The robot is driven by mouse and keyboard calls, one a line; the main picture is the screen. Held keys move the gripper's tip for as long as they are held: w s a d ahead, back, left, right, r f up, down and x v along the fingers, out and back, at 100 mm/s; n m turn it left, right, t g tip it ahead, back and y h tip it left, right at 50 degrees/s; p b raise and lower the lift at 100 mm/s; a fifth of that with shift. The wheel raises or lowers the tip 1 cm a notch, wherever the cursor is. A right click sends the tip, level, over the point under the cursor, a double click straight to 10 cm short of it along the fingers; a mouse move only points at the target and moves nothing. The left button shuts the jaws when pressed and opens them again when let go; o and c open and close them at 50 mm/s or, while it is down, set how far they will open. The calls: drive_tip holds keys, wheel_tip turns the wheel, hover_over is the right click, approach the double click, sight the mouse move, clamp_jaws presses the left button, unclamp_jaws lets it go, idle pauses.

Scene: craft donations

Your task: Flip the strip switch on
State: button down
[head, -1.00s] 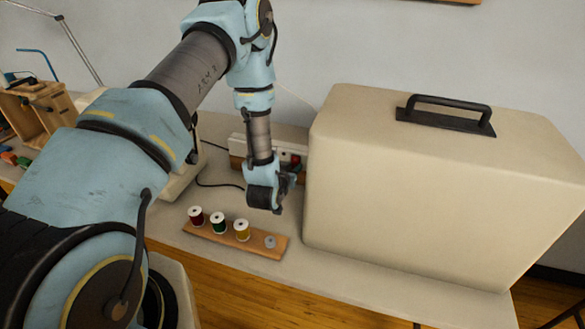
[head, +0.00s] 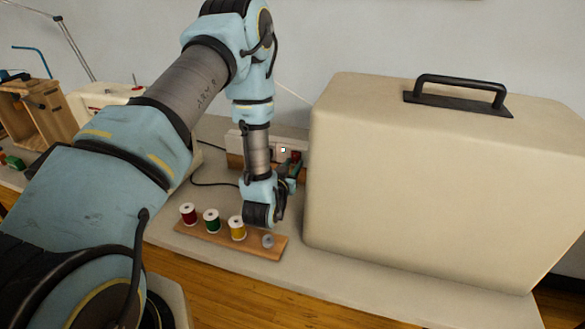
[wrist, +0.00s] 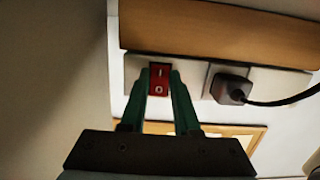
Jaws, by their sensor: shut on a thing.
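The red rocker switch (wrist: 159,79) sits on the white power strip (wrist: 196,76), marked I above and O below in the wrist view. I cannot tell which side is pressed in. My gripper (wrist: 160,76) has its green fingers on either side of the switch, shut on it. In the head view my gripper (head: 291,168) reaches the strip (head: 233,141) at the back of the table, beside the large case. The red switch (head: 296,155) just shows there, partly hidden by my gripper.
A black plug (wrist: 231,87) with its cord sits in the strip beside the switch. The large beige case (head: 420,190) stands close on the right. A wooden spool rack (head: 215,242) with thread spools lies in front of my wrist.

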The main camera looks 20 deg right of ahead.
drive_tip(key=c, duration=0.6)
unclamp_jaws()
drive_tip(key=shift+c, duration=0.2)
drive_tip(key=shift+r+p, duration=0.2)
drive_tip(key=shift+p, duration=0.35)
